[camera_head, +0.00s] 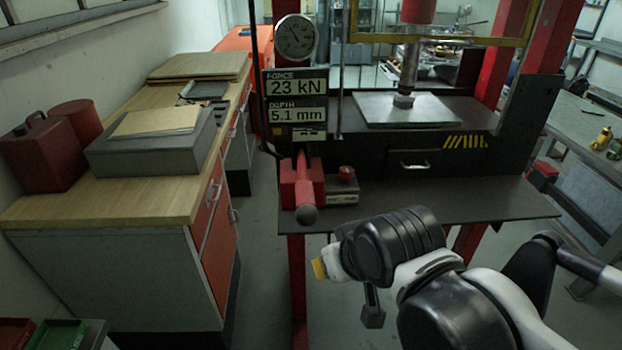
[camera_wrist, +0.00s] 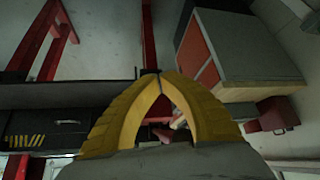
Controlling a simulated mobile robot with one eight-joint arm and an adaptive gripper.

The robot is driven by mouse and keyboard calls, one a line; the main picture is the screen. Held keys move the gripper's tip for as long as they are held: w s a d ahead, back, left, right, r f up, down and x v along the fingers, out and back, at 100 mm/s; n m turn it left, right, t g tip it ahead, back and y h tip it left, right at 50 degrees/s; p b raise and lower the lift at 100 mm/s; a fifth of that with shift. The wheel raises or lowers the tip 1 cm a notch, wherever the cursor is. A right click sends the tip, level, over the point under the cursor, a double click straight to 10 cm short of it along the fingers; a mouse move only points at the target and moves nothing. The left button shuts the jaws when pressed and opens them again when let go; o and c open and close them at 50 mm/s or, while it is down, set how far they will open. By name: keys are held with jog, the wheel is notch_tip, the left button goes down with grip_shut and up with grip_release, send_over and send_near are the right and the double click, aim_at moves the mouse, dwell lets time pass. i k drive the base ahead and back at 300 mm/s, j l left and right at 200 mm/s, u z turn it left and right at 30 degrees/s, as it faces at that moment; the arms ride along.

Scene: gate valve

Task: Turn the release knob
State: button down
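The release knob (camera_head: 346,173) is a small red knob on top of a grey, labelled block (camera_head: 342,191) on the press's dark shelf. It stands just right of the red pump block and lever (camera_head: 304,182), which ends in a dark ball. My gripper (camera_head: 320,268) is below and in front of the shelf, apart from the knob. In the wrist view, its yellow fingers (camera_wrist: 157,75) come together at their tips, with nothing seen held. Some red shows between the fingers there, but I cannot tell whether it includes the knob.
The dark shelf (camera_head: 440,203) runs along the press front. A gauge (camera_head: 295,38) and a display (camera_head: 296,96) reading 23 kN and 5.1 mm are above the pump. A wooden-topped cabinet (camera_head: 100,205) stands left, with clear floor (camera_head: 262,250) between it and the press.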

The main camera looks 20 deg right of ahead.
aim_at(346, 172)
jog(key=i+l, duration=0.1)
jog(key=l, duration=0.25)
jog(key=i+l, duration=0.15)
jog(key=l, duration=0.15)
jog(key=i+l, duration=0.1)
jog(key=l, duration=0.25)
jog(key=i+l, duration=0.15)
jog(key=l, duration=0.2)
jog(key=i+l, duration=0.1)
jog(key=l, duration=0.25)
jog(key=u, duration=0.05)
